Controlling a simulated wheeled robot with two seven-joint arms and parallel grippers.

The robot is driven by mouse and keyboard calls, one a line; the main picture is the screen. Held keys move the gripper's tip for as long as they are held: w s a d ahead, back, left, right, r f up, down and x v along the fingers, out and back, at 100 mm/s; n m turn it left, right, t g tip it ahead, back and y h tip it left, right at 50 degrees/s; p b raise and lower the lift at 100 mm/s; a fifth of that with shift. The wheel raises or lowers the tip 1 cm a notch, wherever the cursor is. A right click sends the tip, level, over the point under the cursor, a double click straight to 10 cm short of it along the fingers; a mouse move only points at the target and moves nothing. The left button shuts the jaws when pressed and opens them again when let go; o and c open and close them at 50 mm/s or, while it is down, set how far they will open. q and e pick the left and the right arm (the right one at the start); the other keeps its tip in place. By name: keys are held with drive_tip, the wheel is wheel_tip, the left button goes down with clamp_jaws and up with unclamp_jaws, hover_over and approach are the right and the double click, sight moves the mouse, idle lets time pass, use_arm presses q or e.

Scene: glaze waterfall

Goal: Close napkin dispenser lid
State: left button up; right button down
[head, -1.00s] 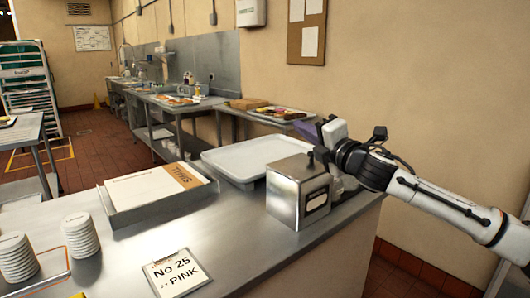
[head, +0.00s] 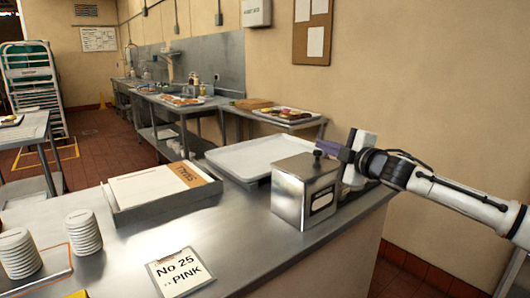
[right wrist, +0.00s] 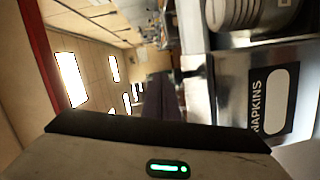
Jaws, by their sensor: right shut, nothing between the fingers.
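The napkin dispenser (head: 304,200) is a shiny metal box with a dark-framed label, near the counter's right edge. Its lid (head: 298,166), with a dark knob (head: 318,154), lies level across the top and looks shut. Any small gap under it cannot be made out. My right gripper (head: 330,149) is shut and empty beside the knob, at the dispenser's right rear corner; I cannot tell whether it touches. In the right wrist view, the NAPKINS label (right wrist: 270,101) shows sideways at the right. My left gripper is not in view.
A pale tray (head: 255,157) lies behind the dispenser. A shallow metal tray with paper (head: 160,206) is at its left. The counter before the dispenser is clear. The wall is close at right.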

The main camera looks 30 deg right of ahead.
drive_tip(key=shift+d+f, duration=0.15)
drive_tip(key=shift+f, duration=0.15)
idle(0.5)
